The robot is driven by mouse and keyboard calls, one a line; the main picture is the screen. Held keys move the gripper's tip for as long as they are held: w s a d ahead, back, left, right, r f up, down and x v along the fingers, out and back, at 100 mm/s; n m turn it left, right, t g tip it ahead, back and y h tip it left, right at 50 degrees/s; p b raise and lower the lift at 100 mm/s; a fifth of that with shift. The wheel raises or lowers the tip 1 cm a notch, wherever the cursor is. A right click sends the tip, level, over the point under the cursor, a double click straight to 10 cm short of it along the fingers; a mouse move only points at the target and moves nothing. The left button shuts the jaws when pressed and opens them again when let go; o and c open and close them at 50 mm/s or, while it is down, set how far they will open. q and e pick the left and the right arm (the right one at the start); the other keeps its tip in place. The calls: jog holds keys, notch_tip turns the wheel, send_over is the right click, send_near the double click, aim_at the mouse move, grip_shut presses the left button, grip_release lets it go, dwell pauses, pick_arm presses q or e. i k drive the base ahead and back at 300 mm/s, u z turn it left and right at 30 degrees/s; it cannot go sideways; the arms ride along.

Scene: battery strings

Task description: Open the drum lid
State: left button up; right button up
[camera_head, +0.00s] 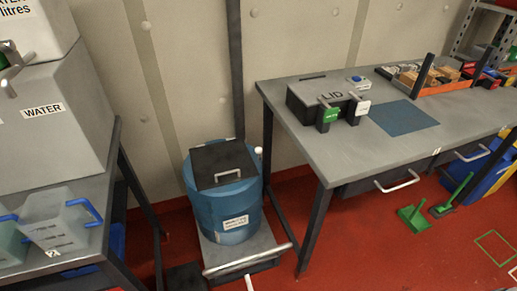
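The drum rests on a low grey platform (225,251) with a metal bar in front. A grey table (330,150) with a black box marked LID (315,98) is to the right. A table with a WATER container (45,135) is to the left.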

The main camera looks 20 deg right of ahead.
aim_at(215, 165)
jog(key=k, duration=0.65)
jog(key=z, duration=0.65)
jog(key=i, duration=1.2)
jog(key=z, duration=0.15)
